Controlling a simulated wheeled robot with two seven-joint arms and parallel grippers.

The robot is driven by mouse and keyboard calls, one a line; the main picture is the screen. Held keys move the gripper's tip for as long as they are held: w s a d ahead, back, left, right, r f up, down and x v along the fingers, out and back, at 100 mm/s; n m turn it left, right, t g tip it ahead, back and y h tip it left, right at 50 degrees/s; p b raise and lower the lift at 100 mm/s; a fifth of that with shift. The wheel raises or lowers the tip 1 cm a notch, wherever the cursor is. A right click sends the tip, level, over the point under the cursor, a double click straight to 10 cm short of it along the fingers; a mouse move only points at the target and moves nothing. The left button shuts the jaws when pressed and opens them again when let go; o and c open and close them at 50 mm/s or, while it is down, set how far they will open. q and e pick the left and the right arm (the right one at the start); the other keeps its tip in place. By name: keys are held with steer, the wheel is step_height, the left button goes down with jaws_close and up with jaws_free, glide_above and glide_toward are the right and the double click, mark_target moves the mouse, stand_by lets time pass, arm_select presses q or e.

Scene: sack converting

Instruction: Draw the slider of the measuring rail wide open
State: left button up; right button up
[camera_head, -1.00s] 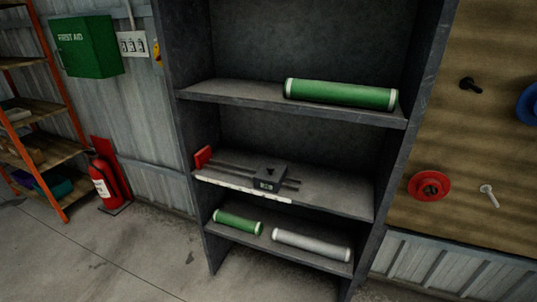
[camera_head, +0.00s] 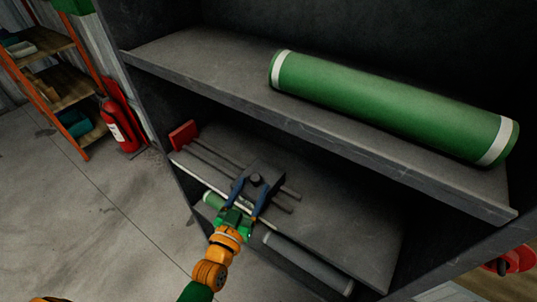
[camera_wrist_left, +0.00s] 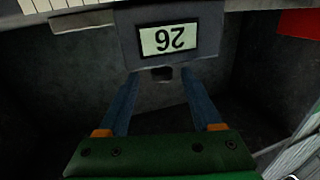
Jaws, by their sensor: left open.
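The measuring rail (camera_head: 214,158) lies on the middle shelf: two dark parallel rods with a red end plate (camera_head: 183,136) at the left. Its slider (camera_head: 270,176), a dark block with a round knob on top, sits toward the right, with short rod ends showing beyond it. In the left wrist view the slider (camera_wrist_left: 124,42) shows a display reading 26, upside down. My left gripper (camera_head: 253,187) is open at the slider's front, one finger on each side of the knob in the head view. Contact cannot be told. My right gripper is out of view.
A white scale strip (camera_head: 207,181) runs along the shelf's front edge. A large green roll (camera_head: 390,105) lies on the shelf above, whose edge overhangs the rail. A grey roll (camera_head: 305,262) and a green roll lie below. A fire extinguisher (camera_head: 121,120) stands left.

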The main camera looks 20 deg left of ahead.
mark_target(257, 175)
arm_select(q)
steer(key=w, duration=0.6)
steer(key=shift+w+d, duration=0.2)
steer(key=shift+w, duration=0.2)
steer(key=shift+s+r, duration=0.15)
jaws_close()
stand_by(0.8)
